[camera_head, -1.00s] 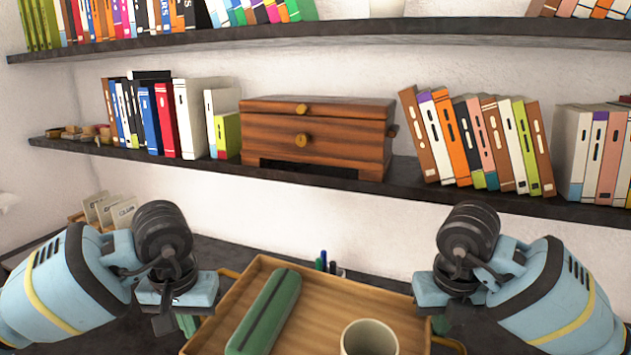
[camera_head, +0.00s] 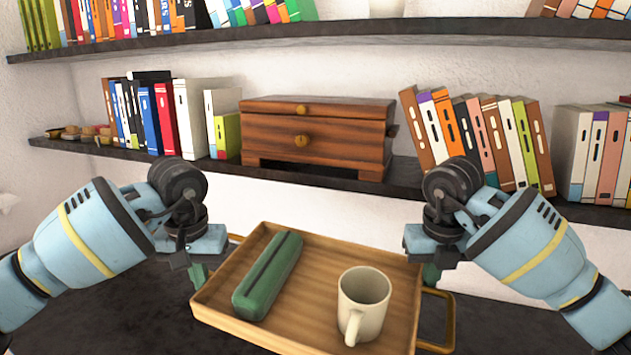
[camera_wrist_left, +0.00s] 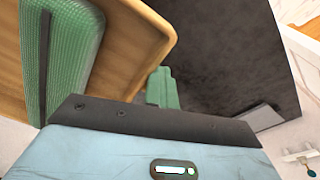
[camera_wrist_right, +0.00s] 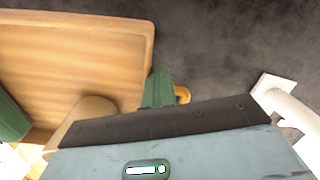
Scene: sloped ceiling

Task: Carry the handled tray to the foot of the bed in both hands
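The wooden handled tray (camera_head: 400,325) is at the bottom centre of the head view, between my two grippers. A green ribbed case (camera_head: 268,275) lies on its left part and a pale mug (camera_head: 364,298) stands on its right part. My left gripper (camera_head: 198,272) is shut at the tray's left handle (camera_head: 236,238), mostly hidden behind the gripper. My right gripper (camera_head: 432,272) is shut on the brass-coloured right handle (camera_head: 447,322). In the right wrist view, a bit of that handle (camera_wrist_right: 183,94) shows beside the green fingers.
A dark desktop (camera_head: 110,305) lies beneath the tray. Behind it, a wall shelf (camera_head: 215,172) holds books and a wooden drawer box (camera_head: 315,138). A second shelf (camera_head: 300,32) runs above. The bed is not in view.

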